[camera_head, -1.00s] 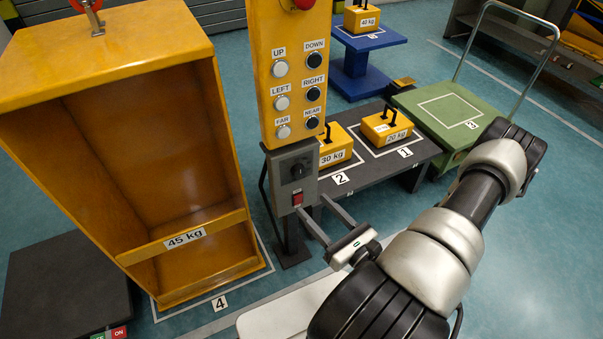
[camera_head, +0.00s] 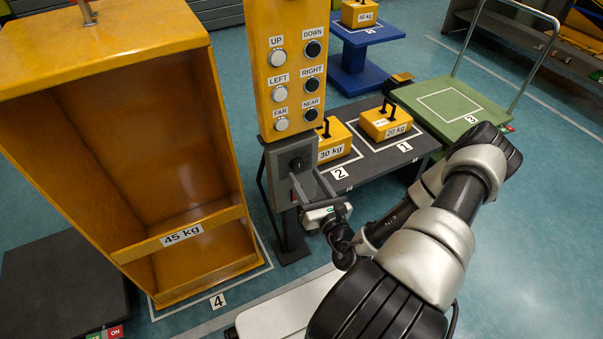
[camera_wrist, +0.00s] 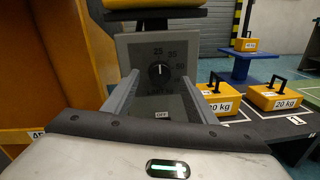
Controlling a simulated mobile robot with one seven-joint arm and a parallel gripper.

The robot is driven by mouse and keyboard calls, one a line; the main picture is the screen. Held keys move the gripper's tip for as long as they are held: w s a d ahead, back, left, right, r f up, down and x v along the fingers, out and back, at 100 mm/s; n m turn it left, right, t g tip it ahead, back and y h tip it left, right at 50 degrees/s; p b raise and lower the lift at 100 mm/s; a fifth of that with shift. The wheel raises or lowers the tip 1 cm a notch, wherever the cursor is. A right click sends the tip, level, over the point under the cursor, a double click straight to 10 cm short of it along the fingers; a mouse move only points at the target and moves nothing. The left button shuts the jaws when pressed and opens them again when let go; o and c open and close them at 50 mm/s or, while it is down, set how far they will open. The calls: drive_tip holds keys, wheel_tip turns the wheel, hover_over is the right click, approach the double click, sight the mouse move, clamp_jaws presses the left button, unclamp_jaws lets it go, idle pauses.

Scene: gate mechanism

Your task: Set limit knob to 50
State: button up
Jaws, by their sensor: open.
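The limit knob (camera_wrist: 157,71) is a dark round dial with a white pointer line on a grey box (camera_wrist: 125,52). My gripper (camera_head: 305,186) is in front of the box, just below the knob. In the wrist view its two fingers (camera_wrist: 160,95) are spread apart with nothing between them. An OFF label (camera_wrist: 162,115) shows below the knob.
A yellow button panel (camera_head: 287,70) rises above the grey box. A large yellow bin (camera_head: 182,235) marked 45 kg stands close on the left. Yellow weights marked 30 kg (camera_head: 334,150) and 20 kg (camera_head: 396,132) sit on a dark table (camera_head: 375,172) behind and to the right.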

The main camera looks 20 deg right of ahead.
sight(299, 167)
drive_tip(key=shift+w, duration=1.9)
drive_tip(key=c, duration=1.1)
drive_tip(key=shift+o, duration=0.2)
